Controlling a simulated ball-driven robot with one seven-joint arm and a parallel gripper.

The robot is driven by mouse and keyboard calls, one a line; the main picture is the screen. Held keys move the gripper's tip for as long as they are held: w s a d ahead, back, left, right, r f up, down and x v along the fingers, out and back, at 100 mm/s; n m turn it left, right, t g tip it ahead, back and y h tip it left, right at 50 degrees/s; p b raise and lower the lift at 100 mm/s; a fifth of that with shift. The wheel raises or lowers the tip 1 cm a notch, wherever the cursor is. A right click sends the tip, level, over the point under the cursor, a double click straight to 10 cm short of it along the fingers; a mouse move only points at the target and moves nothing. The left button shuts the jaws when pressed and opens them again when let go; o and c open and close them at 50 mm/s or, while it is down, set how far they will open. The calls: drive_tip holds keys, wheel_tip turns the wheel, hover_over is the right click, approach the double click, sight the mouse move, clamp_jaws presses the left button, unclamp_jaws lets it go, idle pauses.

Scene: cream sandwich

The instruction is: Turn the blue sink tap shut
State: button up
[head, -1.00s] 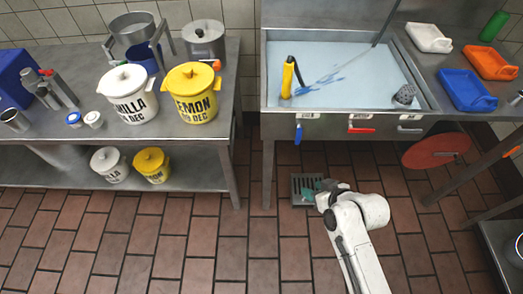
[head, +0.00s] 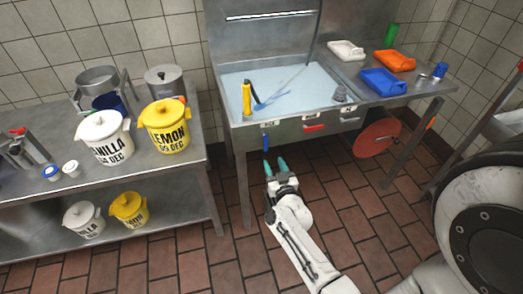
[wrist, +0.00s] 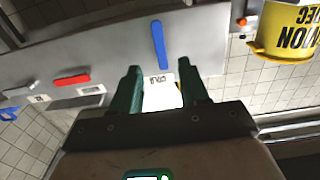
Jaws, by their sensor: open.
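The blue tap lever (head: 267,142) hangs down from the sink's front panel, at the left end. In the wrist view, the blue lever (wrist: 158,43) stands just beyond the fingertips, apart from them. My gripper (head: 275,165) is open and empty, just below and in front of the lever. The wrist view is upside down.
A red lever (head: 314,127) lies level on the same panel, to the right. The sink basin (head: 225,85) holds pale blue water. A yellow lemon tub (head: 165,127) stands on the left table. A red disc (head: 377,138) is under the sink's right side. The floor in front is clear.

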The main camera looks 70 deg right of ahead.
sight(266, 146)
drive_tip(key=b+x, duration=0.1)
drive_tip(key=x, duration=0.8)
clamp_jaws()
idle(0.5)
